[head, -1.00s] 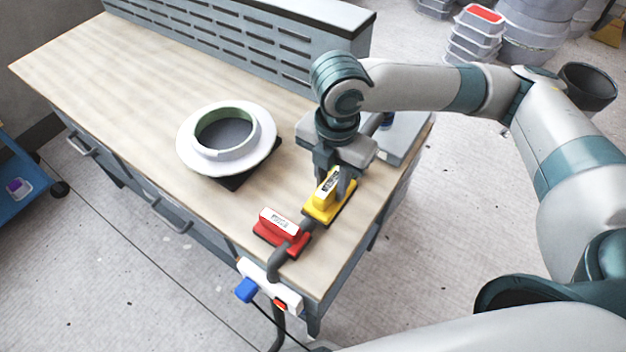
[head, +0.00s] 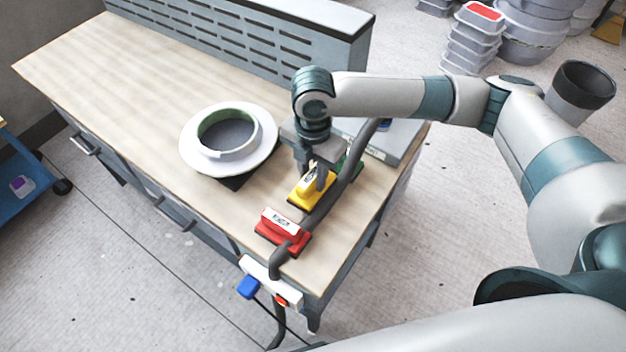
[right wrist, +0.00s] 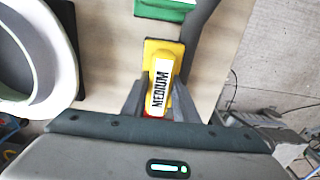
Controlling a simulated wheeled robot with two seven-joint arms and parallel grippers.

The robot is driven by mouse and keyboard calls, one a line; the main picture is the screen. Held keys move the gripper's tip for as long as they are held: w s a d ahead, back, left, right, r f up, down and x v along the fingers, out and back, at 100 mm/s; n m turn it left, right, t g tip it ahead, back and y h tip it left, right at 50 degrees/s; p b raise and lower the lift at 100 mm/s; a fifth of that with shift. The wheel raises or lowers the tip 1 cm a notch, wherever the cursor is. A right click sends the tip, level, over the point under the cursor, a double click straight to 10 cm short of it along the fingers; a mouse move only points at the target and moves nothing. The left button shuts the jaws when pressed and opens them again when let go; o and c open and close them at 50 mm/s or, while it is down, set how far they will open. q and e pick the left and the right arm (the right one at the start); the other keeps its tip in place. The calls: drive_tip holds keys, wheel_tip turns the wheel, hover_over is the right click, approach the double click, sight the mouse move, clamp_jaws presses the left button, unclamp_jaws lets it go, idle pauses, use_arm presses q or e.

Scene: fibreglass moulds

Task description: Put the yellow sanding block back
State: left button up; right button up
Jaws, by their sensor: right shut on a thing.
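The yellow sanding block (head: 300,196) is on or just above the wooden bench, behind the red sanding block (head: 283,230); I cannot tell whether it touches the bench. My right gripper (head: 316,174) reaches down from above and is shut on its raised handle. In the right wrist view the yellow block (right wrist: 153,48) reads MEDIUM on its white label, between the fingers of the right gripper (right wrist: 159,92). A green sanding block (head: 355,168) is partly hidden behind my gripper and a dark hose; it also shows in the right wrist view (right wrist: 166,10). My left gripper is not in view.
A white ring mould (head: 185,150) on a dark base stands left of the gripper. The dark hose (head: 343,185) runs along the right side of the blocks. A grey box (head: 398,140) is at the bench's right end. Bare bench (head: 100,85) lies to the left.

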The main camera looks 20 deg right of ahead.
sight(313, 174)
drive_tip(key=shift+f+p, duration=0.4)
drive_tip(key=shift+f, duration=0.95)
drive_tip(key=shift+f, duration=0.15)
drive_tip(key=o, duration=1)
drive_tip(key=shift+o, duration=0.2)
wheel_tip(313, 174, up, 11)
drive_tip(key=b, duration=0.3)
drive_tip(key=shift+f, duration=0.1)
drive_tip(key=shift+r+b, duration=0.35)
drive_tip(key=shift+r, duration=0.45)
